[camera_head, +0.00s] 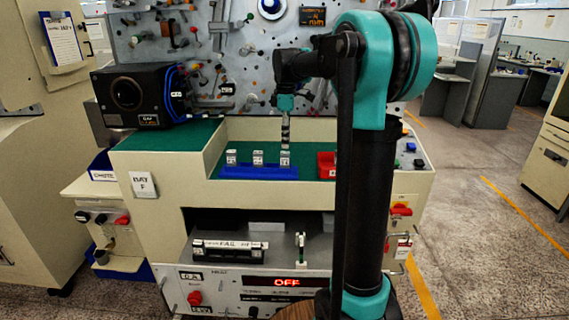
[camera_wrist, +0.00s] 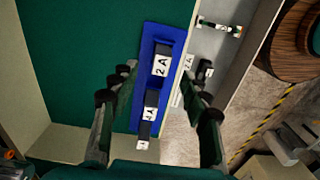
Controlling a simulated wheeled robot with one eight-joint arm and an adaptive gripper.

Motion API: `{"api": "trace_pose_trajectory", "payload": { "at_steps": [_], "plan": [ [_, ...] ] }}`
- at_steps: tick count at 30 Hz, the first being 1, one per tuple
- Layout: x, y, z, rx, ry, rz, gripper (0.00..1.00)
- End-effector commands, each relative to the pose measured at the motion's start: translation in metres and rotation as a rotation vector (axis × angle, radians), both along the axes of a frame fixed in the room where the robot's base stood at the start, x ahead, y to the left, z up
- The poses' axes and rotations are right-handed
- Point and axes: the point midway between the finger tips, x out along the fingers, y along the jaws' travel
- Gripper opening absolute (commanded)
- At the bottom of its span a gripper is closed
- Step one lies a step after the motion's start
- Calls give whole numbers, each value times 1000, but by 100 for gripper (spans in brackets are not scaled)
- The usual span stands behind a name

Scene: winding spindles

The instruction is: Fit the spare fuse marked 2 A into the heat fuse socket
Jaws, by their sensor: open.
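The spare fuse marked 2 A (camera_wrist: 162,65) stands in a blue rack (camera_wrist: 152,38), at the end of a row of three blocks. In the head view it appears to be the rightmost block (camera_head: 284,160) in the rack (camera_head: 240,172). My gripper (camera_head: 285,141) hangs just above that block. In the wrist view my gripper (camera_wrist: 160,84) is open and empty, its fingers on either side of the row. A small upright part with white and green (camera_head: 300,248) stands in the open bay below; I cannot tell whether it is the heat fuse socket.
The other two blocks (camera_head: 258,157) (camera_head: 231,157) stand left of it. A red bin (camera_head: 326,165) sits right of the rack. The panel display (camera_head: 286,282) reads OFF. Green bench top is clear to the left.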

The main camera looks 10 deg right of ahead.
Motion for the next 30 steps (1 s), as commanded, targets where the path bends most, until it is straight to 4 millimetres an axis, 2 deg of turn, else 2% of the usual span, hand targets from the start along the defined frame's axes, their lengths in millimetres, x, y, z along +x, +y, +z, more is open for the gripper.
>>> {"api": "trace_pose_trajectory", "payload": {
  "at_steps": [3,11,18,21,29,30],
  "plan": [
    [0,0,-17,0,0,0,47],
    [0,1,-34,0,0,0,47],
    [-2,4,-68,0,0,0,47],
    [-2,4,-76,0,0,0,47],
    [-2,4,-79,0,0,0,47],
    [-2,4,-79,0,0,0,44]
  ]
}}
